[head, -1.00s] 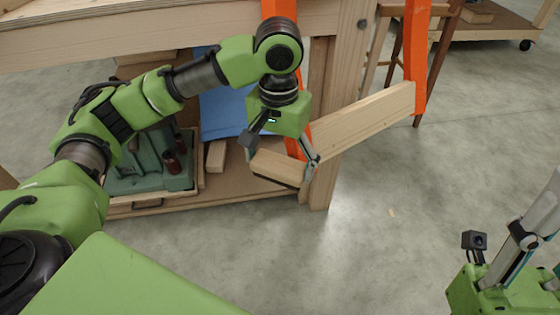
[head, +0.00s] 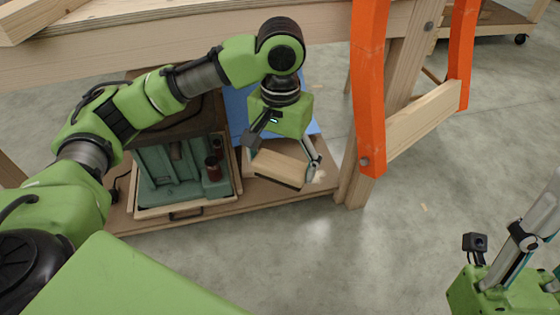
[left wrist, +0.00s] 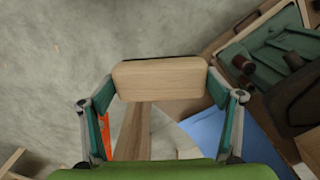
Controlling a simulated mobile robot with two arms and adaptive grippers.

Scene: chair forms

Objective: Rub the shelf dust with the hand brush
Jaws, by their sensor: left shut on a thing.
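The hand brush (head: 279,165) is a pale wooden block with a dark strip of bristles along its lower edge. My left gripper (head: 283,158) is shut on it, one finger at each end. The left wrist view also shows the brush (left wrist: 160,79) between the fingers. It is over the right part of the low wooden shelf (head: 255,200) under the workbench; I cannot tell whether it touches the shelf. A small pale patch (head: 319,177), perhaps the dust, shows beside the right fingertip. My right gripper (head: 530,240) is partly in view at the lower right; its jaws are unclear.
A green machine case (head: 180,175) in a wooden tray stands on the shelf left of the brush. A blue sheet (head: 238,112) is behind the gripper. Orange legs (head: 368,90) and a bench post (head: 358,190) stand at the right. The floor in front is clear.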

